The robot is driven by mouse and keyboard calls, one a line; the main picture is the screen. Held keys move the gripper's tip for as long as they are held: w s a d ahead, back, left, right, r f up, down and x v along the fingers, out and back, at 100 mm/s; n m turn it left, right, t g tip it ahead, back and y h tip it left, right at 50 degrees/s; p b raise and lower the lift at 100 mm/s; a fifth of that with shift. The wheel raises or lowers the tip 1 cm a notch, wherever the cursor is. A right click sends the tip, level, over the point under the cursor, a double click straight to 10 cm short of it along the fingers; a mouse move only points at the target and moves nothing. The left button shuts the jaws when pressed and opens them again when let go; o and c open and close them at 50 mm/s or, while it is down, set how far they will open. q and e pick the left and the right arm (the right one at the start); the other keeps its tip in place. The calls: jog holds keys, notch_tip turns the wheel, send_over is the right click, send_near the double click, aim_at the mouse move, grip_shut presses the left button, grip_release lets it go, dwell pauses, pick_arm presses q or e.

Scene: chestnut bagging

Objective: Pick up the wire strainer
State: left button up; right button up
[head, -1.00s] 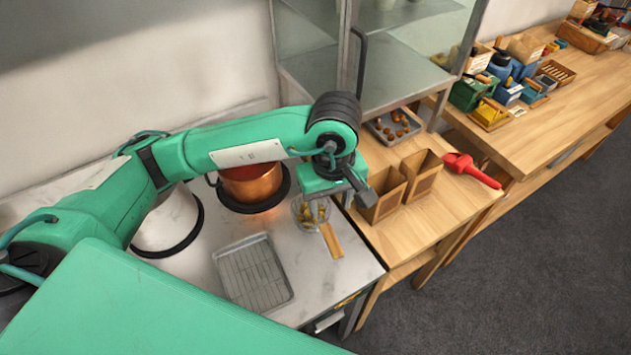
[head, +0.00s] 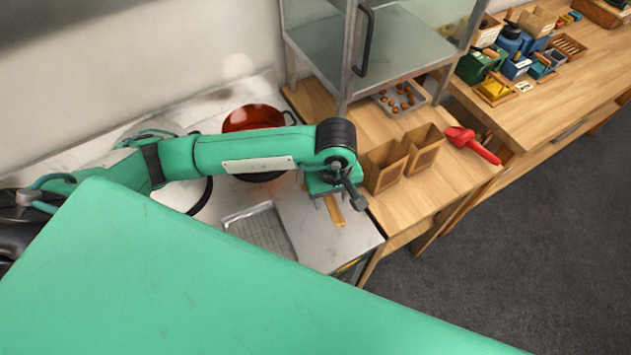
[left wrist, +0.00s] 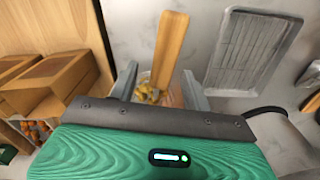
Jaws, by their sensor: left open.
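The wire strainer shows by its flat wooden handle (head: 334,211) on the steel counter, pointing toward the counter's front edge. In the left wrist view the handle (left wrist: 171,42) runs up between my fingers, and its basket (left wrist: 148,92) with yellowish pieces in it is partly hidden by my gripper. My left gripper (head: 328,196) is open right over the basket. In the left wrist view its two fingers (left wrist: 160,88) stand on either side of the basket end; whether they touch it I cannot tell. My right gripper is not in view.
A ribbed metal tray (head: 262,228) lies left of the strainer, and a red-lined pot (head: 252,118) stands behind my arm. Two open paper bags (head: 384,168) stand close on the right, on the wooden table. Beyond are a red scoop (head: 472,145) and a tray of chestnuts (head: 410,98).

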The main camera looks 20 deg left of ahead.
pick_arm(q)
jog(key=shift+s+f+p, duration=0.1)
jog(key=shift+f+p, duration=0.6)
jog(key=shift+f, duration=1)
grip_shut()
jog(key=shift+r, duration=0.15)
